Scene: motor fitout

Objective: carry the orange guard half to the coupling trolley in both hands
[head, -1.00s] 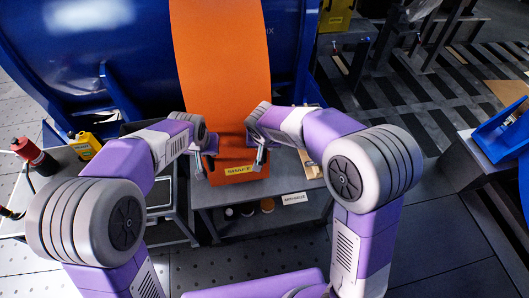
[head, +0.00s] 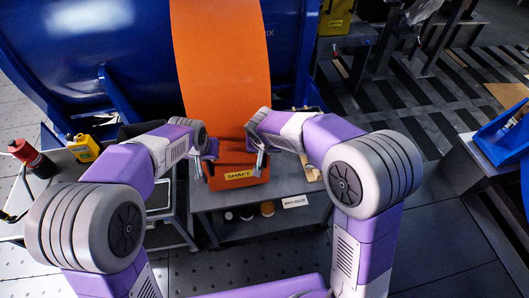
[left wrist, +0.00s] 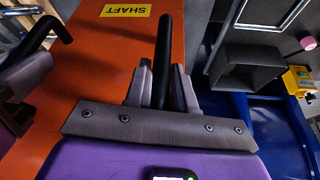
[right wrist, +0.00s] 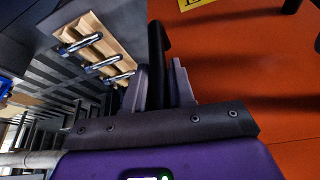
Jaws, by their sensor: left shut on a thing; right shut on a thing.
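The orange guard half (head: 238,166) is at the middle of the head view, with a yellow SHAFT label on its near face. A long orange surface (head: 220,60) runs up behind it; I cannot tell where the two meet. My left gripper (left wrist: 162,85) is shut on a black bar handle (left wrist: 163,40) at one side of the guard half. My right gripper (right wrist: 158,90) is shut on the black handle (right wrist: 156,45) at the other side. The orange face shows beside both grippers. I cannot tell which stand is the coupling trolley.
A grey stand (head: 270,223) with small round parts and a white card lies below the guard half. A large blue housing (head: 90,50) fills the back left. A red bottle (head: 30,158) and yellow can (head: 84,148) stand at left. A blue bin (head: 500,135) is at right.

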